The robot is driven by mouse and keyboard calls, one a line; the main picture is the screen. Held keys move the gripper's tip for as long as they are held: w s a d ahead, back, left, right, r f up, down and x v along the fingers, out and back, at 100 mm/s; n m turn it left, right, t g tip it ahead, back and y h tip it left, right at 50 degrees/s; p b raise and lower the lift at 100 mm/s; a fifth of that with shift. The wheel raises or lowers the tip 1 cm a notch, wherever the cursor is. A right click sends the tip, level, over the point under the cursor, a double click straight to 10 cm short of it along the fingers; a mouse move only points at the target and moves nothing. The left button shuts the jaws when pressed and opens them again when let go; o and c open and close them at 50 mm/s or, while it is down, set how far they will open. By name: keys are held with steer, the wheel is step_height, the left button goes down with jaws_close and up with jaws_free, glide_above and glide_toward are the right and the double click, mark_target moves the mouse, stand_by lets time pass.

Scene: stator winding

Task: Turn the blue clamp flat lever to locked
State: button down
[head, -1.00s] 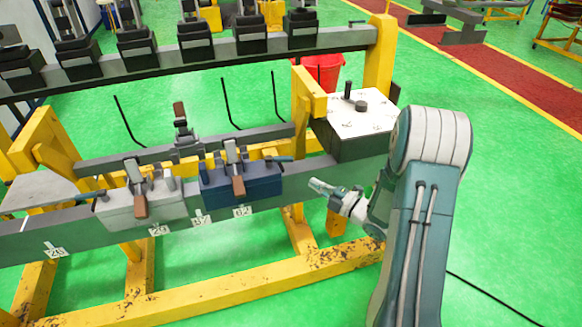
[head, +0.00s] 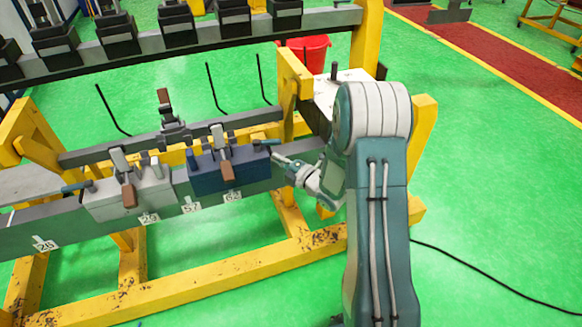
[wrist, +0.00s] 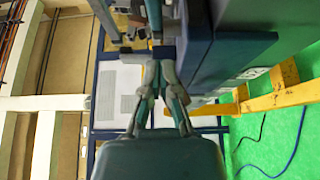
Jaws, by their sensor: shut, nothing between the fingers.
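The blue clamp (head: 232,181) sits on the long grey beam, right of a grey clamp. A teal flat handle (head: 267,142) sticks out to the right from its upper right end. A brown-tipped lever (head: 226,173) hangs down its front. My gripper (head: 276,157) is just right of the blue clamp, below the teal handle, pointing left. In the wrist view its fingertips (wrist: 157,66) are together and empty. A teal bar (wrist: 153,14) and the clamp's blue side (wrist: 193,40) show just beyond them. I cannot tell whether the fingertips touch the handle.
The grey clamp (head: 130,194) stands left on the same beam (head: 40,228). A yellow post (head: 291,90) and a white-topped box (head: 328,92) stand behind my gripper. A red bucket (head: 313,52) is farther back. Green floor is open on the right.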

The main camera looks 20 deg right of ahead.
mark_target(271, 145)
steer(key=w, duration=0.1)
steer(key=w+d, duration=0.1)
steer(key=w, duration=0.1)
steer(key=shift+w+d, duration=0.15)
steer(key=shift+d, duration=0.05)
steer(key=shift+w+d, duration=0.75)
steer(key=shift+w, duration=0.35)
steer(key=shift+s+a, duration=0.1)
